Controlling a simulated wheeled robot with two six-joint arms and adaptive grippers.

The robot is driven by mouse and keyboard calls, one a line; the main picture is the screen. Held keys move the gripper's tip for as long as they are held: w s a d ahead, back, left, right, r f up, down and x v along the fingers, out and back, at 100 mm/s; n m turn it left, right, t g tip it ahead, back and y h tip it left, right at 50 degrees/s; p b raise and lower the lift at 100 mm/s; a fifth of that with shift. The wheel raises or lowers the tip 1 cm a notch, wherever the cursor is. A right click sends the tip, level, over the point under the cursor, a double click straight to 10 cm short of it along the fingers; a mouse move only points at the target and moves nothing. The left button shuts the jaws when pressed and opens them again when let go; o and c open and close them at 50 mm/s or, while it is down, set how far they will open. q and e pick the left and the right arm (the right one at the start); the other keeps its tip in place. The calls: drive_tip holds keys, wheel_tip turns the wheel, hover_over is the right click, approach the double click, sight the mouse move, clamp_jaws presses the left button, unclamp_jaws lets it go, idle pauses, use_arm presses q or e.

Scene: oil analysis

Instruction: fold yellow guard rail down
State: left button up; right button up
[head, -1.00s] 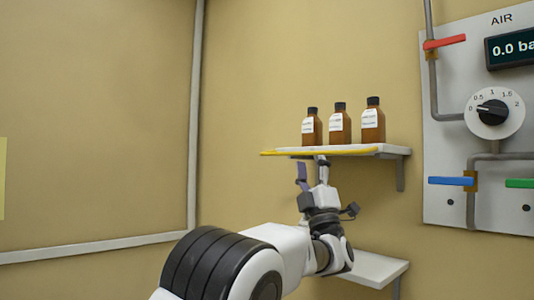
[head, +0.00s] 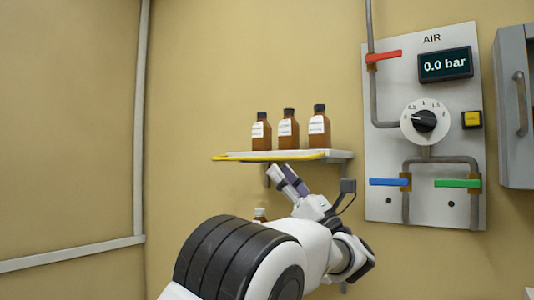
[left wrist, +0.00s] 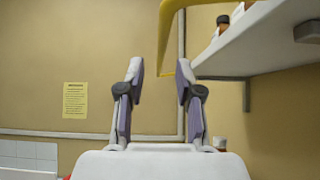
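The yellow guard rail (head: 270,158) runs along the front edge of the upper shelf (head: 335,154), level with the shelf board in the head view. In the left wrist view, the yellow rail (left wrist: 166,30) is a bent bar crossing the top, ahead of and above the fingers. My left gripper (head: 274,172) is just below the shelf, fingers pointing up and left. In the left wrist view my left gripper (left wrist: 160,68) has its two fingers apart with nothing between them. Whether it touches the rail is not clear. My right gripper is not in view.
Three brown bottles (head: 288,130) stand on the upper shelf. To the right is the air panel (head: 381,150) with coloured levers and a dial. Open wall lies left of the shelf.

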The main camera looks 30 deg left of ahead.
sight(268, 159)
use_arm(q)
drive_tip(key=f+p+x, duration=0.1)
drive_tip(key=p+x, duration=0.1)
drive_tip(key=x, duration=0.4)
drive_tip(key=shift+w+a+p, duration=0.4)
drive_tip(key=shift+s+d+r, duration=0.35)
drive_tip(key=shift+s+d, duration=0.05)
drive_tip(key=shift+c, duration=0.3)
drive_tip(key=shift+s+d, duration=0.1)
drive_tip(key=shift+s, duration=0.05)
drive_tip(key=c, duration=0.6)
drive_tip(key=shift+w+f, duration=0.1)
drive_tip(key=shift+w, duration=0.2)
clamp_jaws()
drive_tip(key=shift+s, duration=0.1)
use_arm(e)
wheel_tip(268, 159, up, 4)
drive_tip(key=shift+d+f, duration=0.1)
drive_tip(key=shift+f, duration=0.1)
